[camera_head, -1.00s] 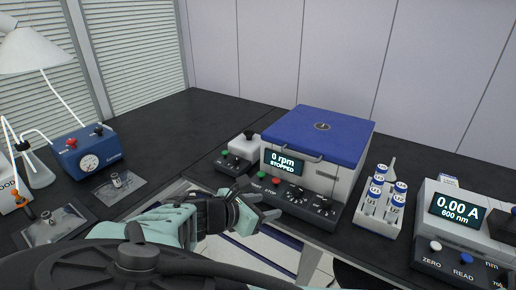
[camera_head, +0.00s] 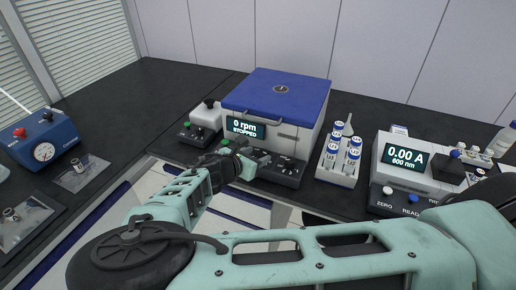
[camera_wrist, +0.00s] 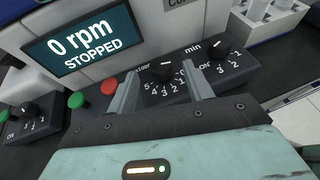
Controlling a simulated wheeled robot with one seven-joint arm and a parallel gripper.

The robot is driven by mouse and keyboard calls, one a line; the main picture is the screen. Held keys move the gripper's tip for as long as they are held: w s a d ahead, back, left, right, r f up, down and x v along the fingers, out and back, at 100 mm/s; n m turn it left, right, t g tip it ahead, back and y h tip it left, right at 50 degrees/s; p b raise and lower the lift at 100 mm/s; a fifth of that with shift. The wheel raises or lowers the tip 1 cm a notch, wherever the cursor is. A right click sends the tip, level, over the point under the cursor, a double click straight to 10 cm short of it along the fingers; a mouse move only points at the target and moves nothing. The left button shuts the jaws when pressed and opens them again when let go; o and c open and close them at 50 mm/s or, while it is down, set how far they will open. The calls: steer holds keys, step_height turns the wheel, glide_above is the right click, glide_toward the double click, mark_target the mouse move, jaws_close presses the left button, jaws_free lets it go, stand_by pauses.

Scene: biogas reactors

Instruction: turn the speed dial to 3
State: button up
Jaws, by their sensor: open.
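The centrifuge (camera_head: 290,95) is a white box with a blue lid. Its screen (camera_head: 245,129) reads 0 rpm, STOPPED, also in the wrist view (camera_wrist: 82,40). My gripper (camera_head: 258,162) is at the front control panel. In the wrist view my open gripper (camera_wrist: 161,92) has its fingers on either side of a black dial (camera_wrist: 162,71), with numbers up to 5 around it. Contact cannot be told. The dial's label is partly hidden and I cannot read it as speed. A second black dial (camera_wrist: 216,48) sits to its right, near the word min.
A green button (camera_wrist: 77,100) and a red button (camera_wrist: 109,87) sit left of the dial. A tube rack (camera_head: 338,170) and a spectrophotometer (camera_head: 400,165) stand to the right. A blue gauge box (camera_head: 40,140) is at far left. Dark bench is clear behind it.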

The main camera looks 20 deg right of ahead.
mark_target(260, 152)
steer(key=shift+x, duration=1.4)
steer(key=shift+c, duration=0.3)
steer(key=c, duration=0.9)
steer(key=shift+m+g, duration=0.4)
steer(key=m+g+b, duration=0.1)
steer(key=m+g+h+b, duration=0.1)
steer(key=m+g, duration=0.1)
steer(key=m+g+h+b, duration=0.1)
steer(key=g+b, duration=0.1)
steer(key=shift+w+a+f+m, duration=0.1)
steer(key=shift+w+f+m, duration=0.1)
steer(key=shift+w+m, duration=0.15)
steer(key=m+g+b, duration=0.3)
steer(key=shift+w+r+g, duration=0.1)
steer(key=shift+w+g, duration=0.15)
steer(key=shift+g, duration=0.05)
steer(key=shift+r+m+g+b, duration=0.1)
steer(key=shift+m+g+b, duration=0.55)
steer(key=shift+m+g, duration=0.35)
